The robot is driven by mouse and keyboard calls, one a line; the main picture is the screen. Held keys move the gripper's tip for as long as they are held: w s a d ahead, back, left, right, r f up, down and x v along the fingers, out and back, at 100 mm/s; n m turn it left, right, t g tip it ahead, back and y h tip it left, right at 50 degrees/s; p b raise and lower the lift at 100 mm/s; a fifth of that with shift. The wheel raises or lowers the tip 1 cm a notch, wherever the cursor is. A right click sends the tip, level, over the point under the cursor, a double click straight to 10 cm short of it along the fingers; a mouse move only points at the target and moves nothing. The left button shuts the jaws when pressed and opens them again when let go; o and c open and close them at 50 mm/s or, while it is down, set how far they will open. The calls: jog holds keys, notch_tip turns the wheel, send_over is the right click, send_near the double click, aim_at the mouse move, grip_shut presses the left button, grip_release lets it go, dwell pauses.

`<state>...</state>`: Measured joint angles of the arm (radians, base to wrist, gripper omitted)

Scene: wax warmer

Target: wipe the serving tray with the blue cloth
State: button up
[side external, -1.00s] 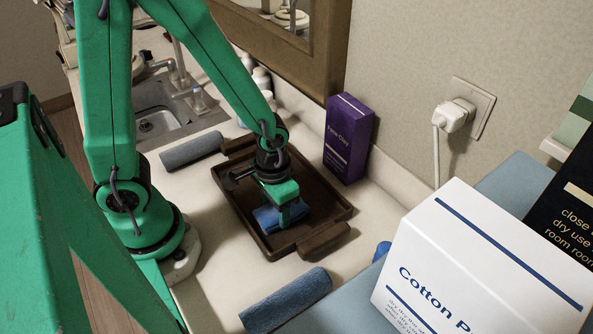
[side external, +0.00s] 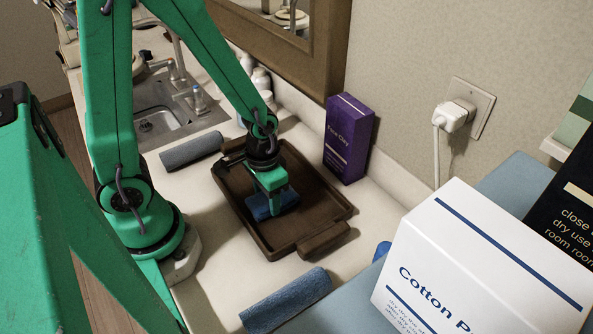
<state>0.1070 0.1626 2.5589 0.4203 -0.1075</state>
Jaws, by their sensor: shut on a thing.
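The serving tray (side external: 317,192) is dark brown and rectangular, with a raised rim and a handle at its near end. It lies on the pale counter in the middle of the view. The blue cloth (side external: 257,208) is inside the tray, toward its left side, and appears to rest on the tray floor. My gripper (side external: 272,205) points down into the tray and is shut on the cloth. The gripper hides part of the cloth and part of the tray's far end.
Rolled blue-grey towels lie on the counter, one left of the tray (side external: 191,151) and one in front (side external: 286,300). A purple box (side external: 349,138) stands behind the tray by the wall. A white Cotton box (side external: 480,265) fills the near right. A sink (side external: 160,120) is at the far left.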

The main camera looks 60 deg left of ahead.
jog(key=shift+a, duration=0.4)
jog(key=shift+a, duration=2.05)
jog(key=shift+a, duration=0.15)
jog(key=shift+w+a, duration=0.1)
jog(key=shift+a, duration=1.95)
jog(key=shift+r, duration=0.1)
notch_tip(320, 180, up, 7)
jog(key=shift+d, duration=0.1)
